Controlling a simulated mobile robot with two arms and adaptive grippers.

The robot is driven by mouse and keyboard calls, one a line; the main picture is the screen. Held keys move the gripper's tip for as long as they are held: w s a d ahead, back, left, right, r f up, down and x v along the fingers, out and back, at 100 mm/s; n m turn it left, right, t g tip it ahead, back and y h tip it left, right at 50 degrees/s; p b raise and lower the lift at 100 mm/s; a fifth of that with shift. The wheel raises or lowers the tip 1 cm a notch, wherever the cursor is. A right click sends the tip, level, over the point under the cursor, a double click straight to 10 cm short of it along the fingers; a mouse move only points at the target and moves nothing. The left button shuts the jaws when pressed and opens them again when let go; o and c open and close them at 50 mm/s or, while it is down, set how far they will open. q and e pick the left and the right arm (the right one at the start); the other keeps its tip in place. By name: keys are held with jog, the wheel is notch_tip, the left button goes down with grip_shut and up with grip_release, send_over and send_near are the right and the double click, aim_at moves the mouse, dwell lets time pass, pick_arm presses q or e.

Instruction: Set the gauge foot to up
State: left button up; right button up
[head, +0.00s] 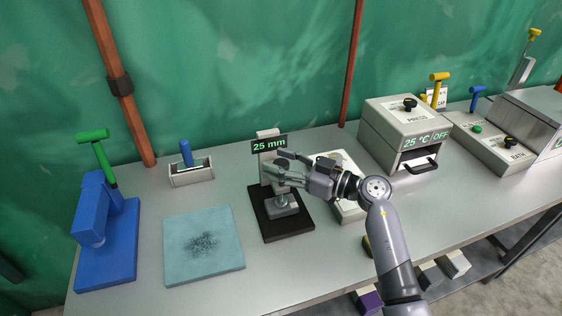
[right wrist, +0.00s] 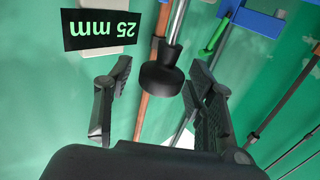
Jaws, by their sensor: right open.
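The gauge stands on a black base (head: 268,232), with a display (head: 270,144) reading 25 mm near its top. Its grey foot part (head: 284,207) sits low over the base; its exact height is hard to tell. My right gripper (head: 276,169) is in front of the gauge's upper part, below the display, and hides some of it. In the right wrist view the display (right wrist: 100,29) appears upside down. A black knob on a silver rod (right wrist: 162,76) shows between the open fingers of my right gripper (right wrist: 157,98), with gaps on both sides. My left gripper is not in view.
A small box with a blue handle (head: 192,175) stands behind.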

grip_shut()
dwell(0.7)
